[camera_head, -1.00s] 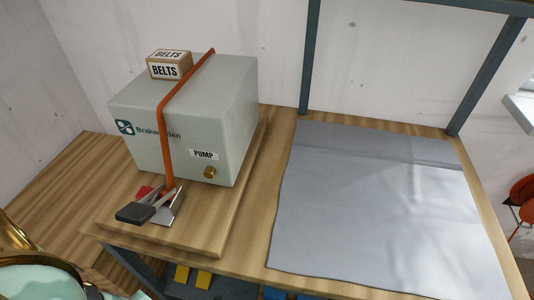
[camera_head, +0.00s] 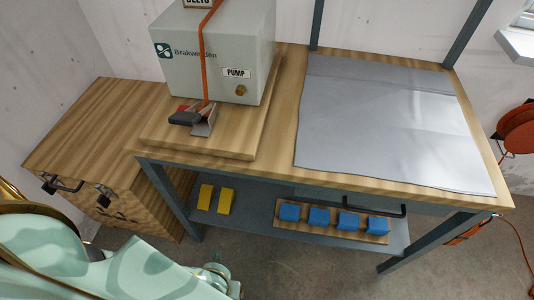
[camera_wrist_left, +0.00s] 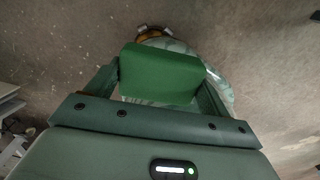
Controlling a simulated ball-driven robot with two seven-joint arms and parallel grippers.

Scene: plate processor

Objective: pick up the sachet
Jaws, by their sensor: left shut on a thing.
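In the left wrist view my left gripper (camera_wrist_left: 160,85) is shut on a plain green object (camera_wrist_left: 162,73), which I take to be the sachet. The object fills the space between the two fingers and stands out past their tips. Behind it are the floor and a pale rounded shape, partly hidden. In the head view part of my own body covers the lower left corner, and the held object cannot be made out there. My right gripper is not in view.
The workbench carries a strapped pump box (camera_head: 215,55), a buckle (camera_head: 195,119) and a grey mat (camera_head: 385,125). Its lower shelf holds yellow blocks (camera_head: 206,197) and several blue blocks (camera_head: 319,217). A wooden cabinet (camera_head: 85,140) stands left. The floor in front is open.

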